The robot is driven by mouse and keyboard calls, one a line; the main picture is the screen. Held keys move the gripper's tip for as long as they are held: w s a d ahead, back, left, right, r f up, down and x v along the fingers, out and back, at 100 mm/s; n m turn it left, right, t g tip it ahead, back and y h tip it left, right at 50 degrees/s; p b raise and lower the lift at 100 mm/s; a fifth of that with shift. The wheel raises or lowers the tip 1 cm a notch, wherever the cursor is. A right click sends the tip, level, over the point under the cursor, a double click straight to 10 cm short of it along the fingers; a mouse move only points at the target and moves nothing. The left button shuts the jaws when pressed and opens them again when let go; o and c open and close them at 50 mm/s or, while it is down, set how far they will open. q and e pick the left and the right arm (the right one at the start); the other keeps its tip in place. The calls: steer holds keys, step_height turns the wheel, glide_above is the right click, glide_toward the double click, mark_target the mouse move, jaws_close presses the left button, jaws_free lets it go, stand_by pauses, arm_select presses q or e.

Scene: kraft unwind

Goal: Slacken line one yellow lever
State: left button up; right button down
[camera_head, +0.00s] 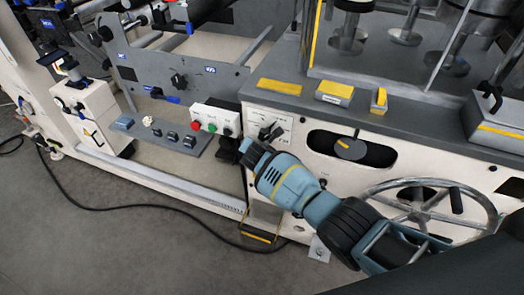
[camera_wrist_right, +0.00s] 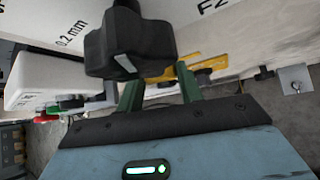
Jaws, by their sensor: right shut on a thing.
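My right gripper (camera_wrist_right: 158,85) is at the small white label panel (camera_head: 283,119) on the front of the cream machine. In the right wrist view its two green fingers are shut on a black knob (camera_wrist_right: 145,38) with a pale mark, which partly hides the fingers. In the head view the fingertips are hard to make out against the dark knobs. A yellow lever-like part (camera_wrist_right: 212,62) lies behind the fingers in the wrist view. In the head view a yellow bar (camera_head: 257,237) sits low by the floor. I cannot tell which is line one's lever. My left gripper is out of view.
A button box (camera_head: 215,119) with red and green buttons stands left of my gripper. A black cable (camera_head: 110,215) lies on the open floor.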

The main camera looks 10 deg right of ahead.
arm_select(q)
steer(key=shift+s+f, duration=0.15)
arm_select(e)
steer(key=shift+a, duration=0.2)
steer(key=c, duration=0.9)
jaws_free()
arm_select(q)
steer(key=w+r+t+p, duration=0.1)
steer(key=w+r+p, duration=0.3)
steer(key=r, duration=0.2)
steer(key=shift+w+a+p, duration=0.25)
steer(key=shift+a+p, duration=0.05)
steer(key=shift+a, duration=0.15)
arm_select(e)
steer(key=v, duration=0.7)
steer(key=shift+s+a+r, duration=0.15)
steer(key=shift+r, duration=0.15)
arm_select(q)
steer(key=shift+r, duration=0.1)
arm_select(e)
steer(key=shift+f, duration=0.1)
